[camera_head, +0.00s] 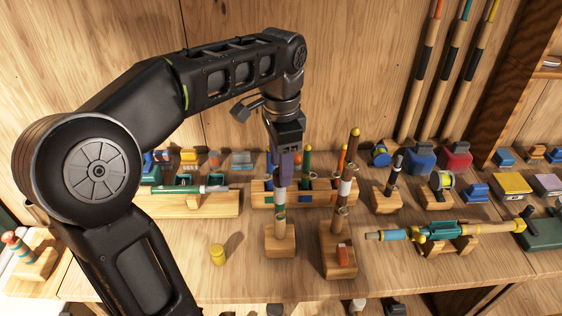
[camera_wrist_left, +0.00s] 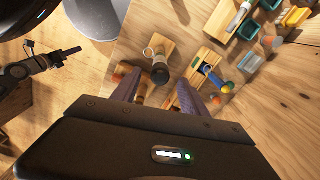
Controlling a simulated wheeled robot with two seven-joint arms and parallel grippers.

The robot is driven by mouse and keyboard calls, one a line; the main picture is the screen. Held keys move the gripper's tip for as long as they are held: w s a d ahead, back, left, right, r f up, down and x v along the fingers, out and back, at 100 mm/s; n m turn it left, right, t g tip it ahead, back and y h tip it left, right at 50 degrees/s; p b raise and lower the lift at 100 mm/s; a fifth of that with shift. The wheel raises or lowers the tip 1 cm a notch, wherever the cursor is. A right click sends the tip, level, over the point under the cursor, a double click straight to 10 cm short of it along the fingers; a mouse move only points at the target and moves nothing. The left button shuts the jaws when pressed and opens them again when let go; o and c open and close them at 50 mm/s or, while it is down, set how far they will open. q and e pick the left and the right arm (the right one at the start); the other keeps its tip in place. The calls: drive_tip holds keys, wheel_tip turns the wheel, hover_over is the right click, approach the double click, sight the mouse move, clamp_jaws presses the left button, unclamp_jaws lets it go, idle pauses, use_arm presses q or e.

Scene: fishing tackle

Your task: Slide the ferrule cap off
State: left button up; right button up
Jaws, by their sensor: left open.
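My left gripper (camera_head: 284,182) points down over a slim rod section (camera_head: 280,216) that stands upright in a wooden block (camera_head: 280,243). In the left wrist view its purple fingers (camera_wrist_left: 158,92) are apart, and the rod's dark round top end (camera_wrist_left: 160,74) shows just beyond the gap between them. The gripper holds nothing. The fingers hide the rod's upper part in the head view. My right gripper (camera_wrist_left: 66,53) shows small in the left wrist view, jaws unclear.
A slotted rack (camera_head: 318,195) is just behind. A teal reel rod (camera_head: 440,231) lies on a stand at the right. The front left bench is mostly clear.

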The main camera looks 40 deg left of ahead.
use_arm(q)
wheel_tip(320, 180, down, 5)
drive_tip(key=b, duration=0.2)
drive_tip(key=shift+b, duration=0.3)
drive_tip(key=shift+f, duration=0.95)
clamp_jaws()
